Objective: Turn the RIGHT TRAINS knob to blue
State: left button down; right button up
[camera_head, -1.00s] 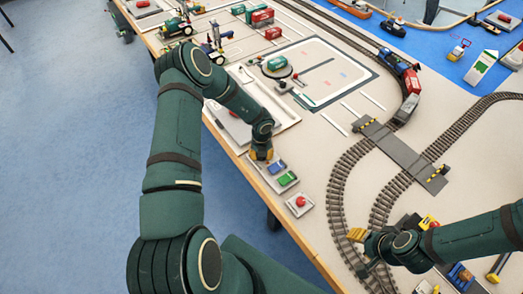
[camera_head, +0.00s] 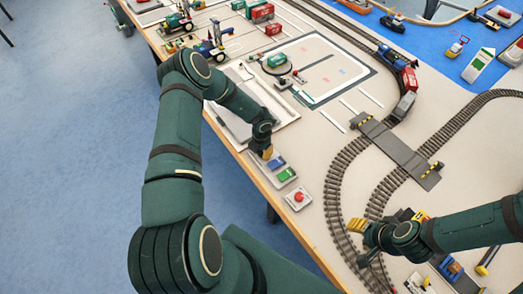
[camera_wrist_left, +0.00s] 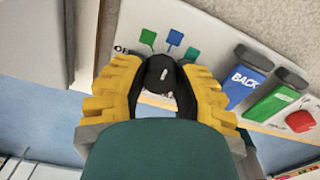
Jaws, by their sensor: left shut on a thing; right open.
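In the left wrist view the black knob (camera_wrist_left: 162,73) with a short white mark stands between the yellow fingers of my left gripper (camera_wrist_left: 162,88), which is shut on it. Above the knob, the panel (camera_wrist_left: 205,35) carries a green square (camera_wrist_left: 148,36), a blue square (camera_wrist_left: 175,38) and another bluish-green square (camera_wrist_left: 191,53), with "OFF" lettering at the left. The mark points up and slightly right; which square it meets is unclear. In the head view my left gripper (camera_head: 268,153) is at the panel and hides the knob. My right gripper (camera_head: 360,242) is open and empty over the tracks.
Beside the knob are a blue BACK button (camera_wrist_left: 247,76) and a green button (camera_wrist_left: 276,103). A red button (camera_head: 298,197) is on a separate plate nearby. Curved track (camera_head: 335,195), a grey crossing (camera_head: 400,150) and a train (camera_head: 410,80) lie to the right.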

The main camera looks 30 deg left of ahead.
pick_arm(q)
jog(key=shift+m, duration=0.3)
jog(key=c, duration=0.6)
grip_release()
